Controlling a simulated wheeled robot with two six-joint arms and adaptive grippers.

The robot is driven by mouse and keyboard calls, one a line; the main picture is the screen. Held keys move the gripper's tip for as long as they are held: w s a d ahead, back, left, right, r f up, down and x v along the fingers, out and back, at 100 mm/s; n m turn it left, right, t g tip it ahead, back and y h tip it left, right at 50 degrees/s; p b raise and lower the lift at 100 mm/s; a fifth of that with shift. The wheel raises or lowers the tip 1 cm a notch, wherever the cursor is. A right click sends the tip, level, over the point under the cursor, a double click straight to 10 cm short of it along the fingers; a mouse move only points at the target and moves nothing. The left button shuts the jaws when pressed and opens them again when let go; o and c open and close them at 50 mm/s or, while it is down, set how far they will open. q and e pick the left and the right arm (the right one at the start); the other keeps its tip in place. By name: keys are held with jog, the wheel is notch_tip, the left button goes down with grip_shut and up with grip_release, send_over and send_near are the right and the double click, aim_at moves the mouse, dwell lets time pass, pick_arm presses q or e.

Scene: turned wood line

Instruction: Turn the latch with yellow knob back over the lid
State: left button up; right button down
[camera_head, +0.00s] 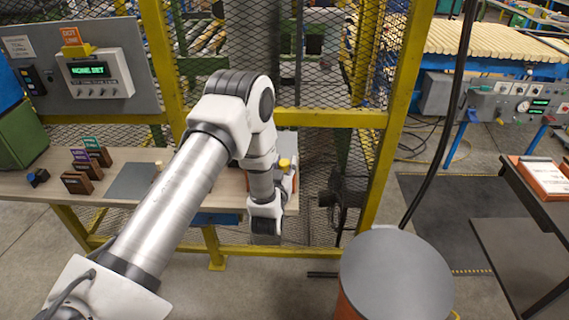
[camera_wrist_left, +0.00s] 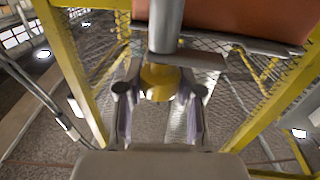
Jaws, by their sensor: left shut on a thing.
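My left gripper (camera_head: 285,172) is at the right end of the wooden bench, mostly behind its own wrist. The yellow knob (camera_head: 284,163) shows just above it. In the left wrist view the yellow knob (camera_wrist_left: 160,82) sits between the fingers of my left gripper (camera_wrist_left: 160,92), which is shut on it. A grey metal bar, seemingly the latch (camera_wrist_left: 205,60), runs beside the knob, below a reddish-brown surface (camera_wrist_left: 240,20). The lid is largely hidden by my arm in the head view, and I cannot tell how far the latch lies over it. My right gripper is not in view.
The bench (camera_head: 120,158) carries small dark blocks with coloured labels (camera_head: 85,165) and a grey plate (camera_head: 132,180). A yellow-framed mesh fence (camera_head: 330,118) stands close behind. A round grey-topped drum (camera_head: 395,275) stands at the front right.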

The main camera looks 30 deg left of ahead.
pick_arm(q)
jog(key=shift+m+h, duration=0.3)
jog(key=shift+h, duration=0.2)
jog(key=m+h, duration=0.2)
jog(key=h, duration=0.1)
jog(key=m+t+h, duration=0.1)
jog(key=m+h, duration=0.1)
jog(key=h, duration=0.1)
jog(key=shift+a+h, duration=0.1)
jog(key=shift+h, duration=0.3)
jog(key=m+h, duration=0.4)
jog(key=h, duration=0.1)
jog(key=shift+g+b, duration=0.35)
jog(key=shift+g, duration=0.05)
jog(key=m+g+h+b, duration=0.1)
jog(key=m+g+h, duration=0.1)
jog(key=h, duration=0.1)
jog(key=m+g+h+b, duration=0.1)
jog(key=m+h, duration=0.1)
jog(key=h, duration=0.1)
jog(key=shift+f+m+g+h+b, duration=0.15)
jog(key=shift+m+g+h+b, duration=0.15)
jog(key=shift+g, duration=0.1)
jog(key=m+g+h+b, duration=0.2)
jog(key=g, duration=0.1)
jog(key=shift+m, duration=0.3)
jog(key=shift+d+r+m+g+h+b, duration=0.2)
jog(key=shift+m+g+h+b, duration=0.1)
jog(key=shift+g+h, duration=0.2)
jog(key=shift+r, duration=0.1)
